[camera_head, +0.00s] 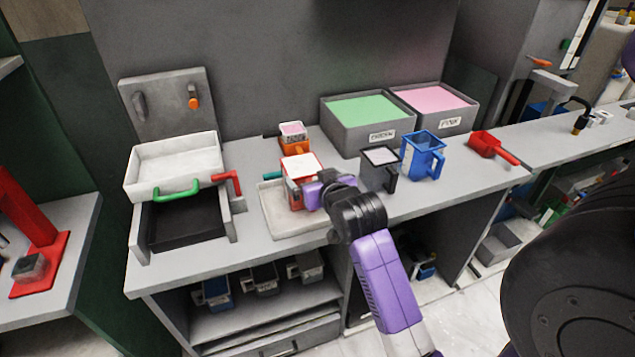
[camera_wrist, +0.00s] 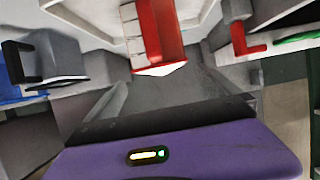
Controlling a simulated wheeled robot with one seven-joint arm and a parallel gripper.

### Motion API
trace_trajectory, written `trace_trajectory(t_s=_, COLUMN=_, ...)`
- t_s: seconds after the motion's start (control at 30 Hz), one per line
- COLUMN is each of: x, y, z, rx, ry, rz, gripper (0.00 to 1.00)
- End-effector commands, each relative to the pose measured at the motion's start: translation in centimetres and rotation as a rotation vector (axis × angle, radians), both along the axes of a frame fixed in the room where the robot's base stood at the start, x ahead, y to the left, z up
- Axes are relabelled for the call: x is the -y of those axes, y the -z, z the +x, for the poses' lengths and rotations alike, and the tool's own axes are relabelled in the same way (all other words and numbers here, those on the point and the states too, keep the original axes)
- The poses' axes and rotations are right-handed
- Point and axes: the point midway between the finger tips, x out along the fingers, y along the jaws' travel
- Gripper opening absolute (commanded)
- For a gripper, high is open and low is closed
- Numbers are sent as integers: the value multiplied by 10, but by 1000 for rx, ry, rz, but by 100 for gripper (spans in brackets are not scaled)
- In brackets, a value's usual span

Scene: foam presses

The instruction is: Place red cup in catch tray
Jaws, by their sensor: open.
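The red cup (camera_head: 300,172), with a white panel, stands upright at the pale catch tray (camera_head: 270,217) on the counter and appears to be inside its rim. In the wrist view the red cup (camera_wrist: 157,32) is at the top centre, with the light tray rim (camera_wrist: 95,18) beside it. My gripper (camera_head: 314,194) is open, close to the cup's right front side. In the head view it hides part of the cup and the tray's right side. I cannot tell whether a finger touches the cup.
A small orange cup (camera_head: 293,137) stands behind. A dark grey cup (camera_head: 379,170) and a blue cup (camera_head: 423,153) stand to the right, with green (camera_head: 372,135) and pink (camera_head: 447,112) bins behind. The foam press with a white tray (camera_head: 175,170) is at left. A red scoop (camera_head: 490,146) lies far right.

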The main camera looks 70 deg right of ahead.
Motion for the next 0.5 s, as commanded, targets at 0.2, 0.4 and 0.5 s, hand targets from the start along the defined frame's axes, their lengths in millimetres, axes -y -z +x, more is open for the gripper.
trace_trajectory(t_s=0.2, x=-18, y=-9, z=-15, rx=0, ry=-1, rz=0, gripper=100)
trace_trajectory(t_s=0.4, x=-22, y=-11, z=-18, rx=0, ry=-1, rz=0, gripper=100)
trace_trajectory(t_s=0.5, x=-31, y=-5, z=-16, rx=-4, ry=-21, rz=-1, gripper=100)
